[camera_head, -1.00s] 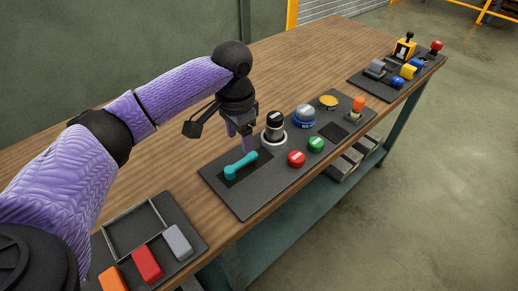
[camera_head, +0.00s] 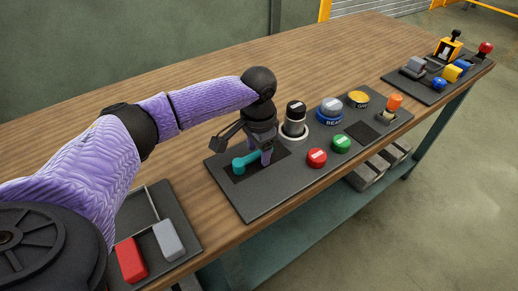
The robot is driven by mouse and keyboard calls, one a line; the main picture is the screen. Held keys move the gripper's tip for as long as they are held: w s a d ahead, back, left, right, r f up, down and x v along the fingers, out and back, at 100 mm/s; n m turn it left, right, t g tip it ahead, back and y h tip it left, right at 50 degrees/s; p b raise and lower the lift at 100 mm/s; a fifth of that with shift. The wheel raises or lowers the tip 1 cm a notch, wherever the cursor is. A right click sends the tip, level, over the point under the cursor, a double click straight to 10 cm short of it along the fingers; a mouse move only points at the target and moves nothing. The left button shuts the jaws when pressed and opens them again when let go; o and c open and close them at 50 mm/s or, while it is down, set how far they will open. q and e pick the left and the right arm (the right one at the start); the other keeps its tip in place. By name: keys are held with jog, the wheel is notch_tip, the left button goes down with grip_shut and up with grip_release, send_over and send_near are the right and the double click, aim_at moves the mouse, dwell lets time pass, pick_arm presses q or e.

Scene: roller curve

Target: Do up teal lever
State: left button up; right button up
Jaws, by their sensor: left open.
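The teal lever (camera_head: 246,161) lies low over a black plate on the dark control panel (camera_head: 250,207), its round base end at the left and its arm running to the right. My left gripper (camera_head: 263,155) is open and points down at the right end of the lever. Its fingers cover that end, and I cannot tell whether they touch it. My right gripper is not in view.
Right of the lever stand a black knob (camera_head: 295,113), a blue-ringed grey button (camera_head: 330,107), a red button (camera_head: 317,157), a green button (camera_head: 341,143) and an orange switch (camera_head: 394,102). A tray (camera_head: 188,215) with blocks sits at lower left. The table's back is clear.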

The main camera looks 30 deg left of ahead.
pick_arm(q)
grip_shut()
dwell(1.3)
